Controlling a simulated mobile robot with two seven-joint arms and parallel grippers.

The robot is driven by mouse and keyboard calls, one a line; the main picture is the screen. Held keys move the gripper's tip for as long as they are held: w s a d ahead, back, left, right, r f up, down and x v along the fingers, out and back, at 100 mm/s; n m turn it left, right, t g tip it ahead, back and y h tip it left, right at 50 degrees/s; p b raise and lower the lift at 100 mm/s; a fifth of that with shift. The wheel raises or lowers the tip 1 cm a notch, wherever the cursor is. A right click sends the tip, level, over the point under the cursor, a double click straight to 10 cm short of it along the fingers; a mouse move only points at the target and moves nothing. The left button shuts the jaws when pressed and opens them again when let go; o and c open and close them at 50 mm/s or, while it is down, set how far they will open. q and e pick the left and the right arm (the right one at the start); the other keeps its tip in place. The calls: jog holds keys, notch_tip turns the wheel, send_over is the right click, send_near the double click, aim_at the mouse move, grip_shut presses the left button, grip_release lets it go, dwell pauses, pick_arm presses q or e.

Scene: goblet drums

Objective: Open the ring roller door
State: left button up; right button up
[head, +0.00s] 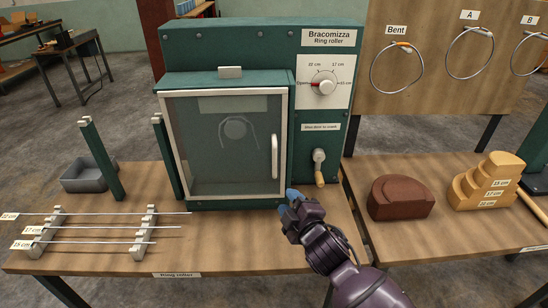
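The green ring roller (185,47) stands at the back of the wooden table. Its door (205,160) has a clear pane in a pale frame and looks shut. A vertical pale handle (275,156) is on the door's right side. A rounded part shows dimly behind the pane. My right gripper (287,200), dark with blue fingertips, is in front of the machine, below and slightly right of the handle, and does not appear to hold it. The gap between its fingertips is hard to make out. My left gripper is not in view.
A dial (324,84) and a crank (319,168) are on the machine's right panel. Metal rods (110,228) lie on a rack at the left, near green posts and a grey bin (88,176). Brown (400,198) and yellow stepped blocks (487,183) sit on the right table.

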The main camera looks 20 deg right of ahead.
aim_at(275, 159)
jog(key=w+r+n+h, duration=0.1)
jog(key=w+n, duration=0.3)
jog(key=n, duration=0.3)
jog(key=w+r+n+t, duration=0.1)
jog(key=w+r+n, duration=0.1)
jog(key=w+n, duration=0.3)
jog(key=w+r+n+h, duration=0.1)
jog(key=w+n, duration=0.3)
jog(key=n, duration=0.5)
jog(key=shift+w+r+n+t+h, duration=0.15)
jog(key=shift+w+n+t+h, duration=0.05)
jog(key=shift+n+t+h, duration=0.1)
grip_shut()
